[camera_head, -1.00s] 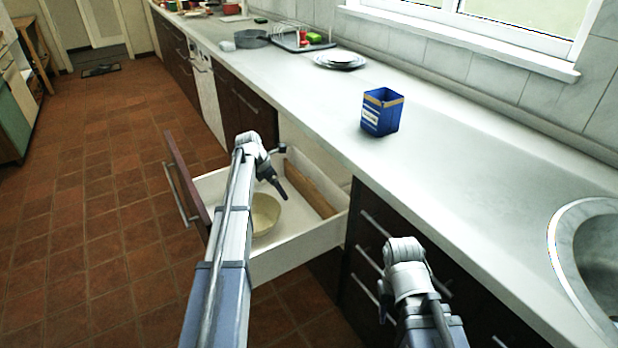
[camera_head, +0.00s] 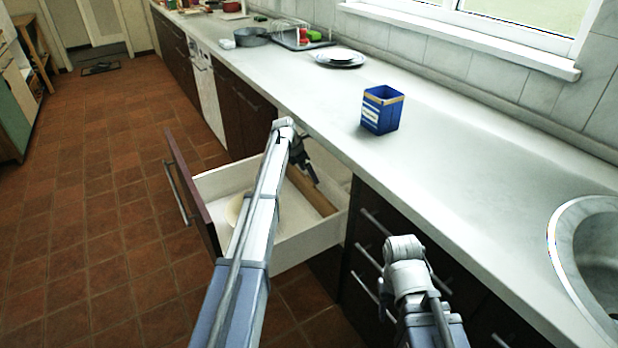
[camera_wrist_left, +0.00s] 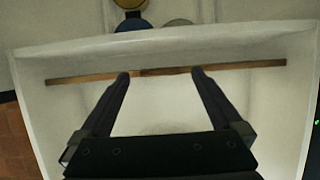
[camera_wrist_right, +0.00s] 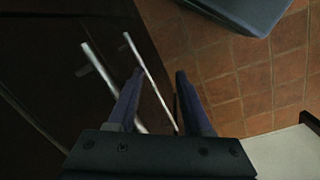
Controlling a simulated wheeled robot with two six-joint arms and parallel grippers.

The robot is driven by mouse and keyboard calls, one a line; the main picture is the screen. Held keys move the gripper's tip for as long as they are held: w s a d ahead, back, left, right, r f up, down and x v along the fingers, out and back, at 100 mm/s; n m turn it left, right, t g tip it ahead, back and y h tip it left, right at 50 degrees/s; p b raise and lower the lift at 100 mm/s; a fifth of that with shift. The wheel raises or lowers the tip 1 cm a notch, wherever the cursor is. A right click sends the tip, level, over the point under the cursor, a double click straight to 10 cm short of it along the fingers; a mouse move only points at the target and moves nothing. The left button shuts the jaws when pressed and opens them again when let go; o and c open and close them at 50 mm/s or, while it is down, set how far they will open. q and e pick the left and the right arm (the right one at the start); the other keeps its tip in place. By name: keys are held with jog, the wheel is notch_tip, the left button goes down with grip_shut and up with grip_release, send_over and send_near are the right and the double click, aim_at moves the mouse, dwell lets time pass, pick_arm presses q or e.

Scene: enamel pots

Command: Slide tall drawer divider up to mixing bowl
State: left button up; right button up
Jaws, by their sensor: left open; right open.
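The tall drawer divider (camera_head: 321,201) is a brown wooden board standing across the open white drawer, towards its counter side. In the left wrist view, the divider (camera_wrist_left: 240,67) runs across the picture at my fingertips. The pale mixing bowl (camera_head: 234,209) is in the drawer on the side nearer the drawer front, mostly hidden behind my left arm. My left gripper (camera_head: 315,182) is open above the drawer, its tips at or just over the divider; I cannot tell whether they touch it. My right gripper (camera_wrist_right: 158,75) is open and empty beside the dark drawer fronts.
The drawer's white side wall (camera_head: 305,243) and dark front panel (camera_head: 190,190) bound the space. A blue box (camera_head: 381,112) stands on the white counter (camera_head: 450,150). Plates (camera_head: 340,60) lie farther back, and a sink (camera_head: 590,260) is at right.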

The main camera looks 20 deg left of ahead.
aim_at(310, 190)
pick_arm(q)
jog(key=shift+b+x, duration=0.8)
jog(key=shift+x, duration=0.55)
pick_arm(e)
jog(key=shift+f, duration=1.3)
pick_arm(q)
jog(key=shift+s+a, duration=0.1)
jog(key=shift+s, duration=0.05)
grip_shut()
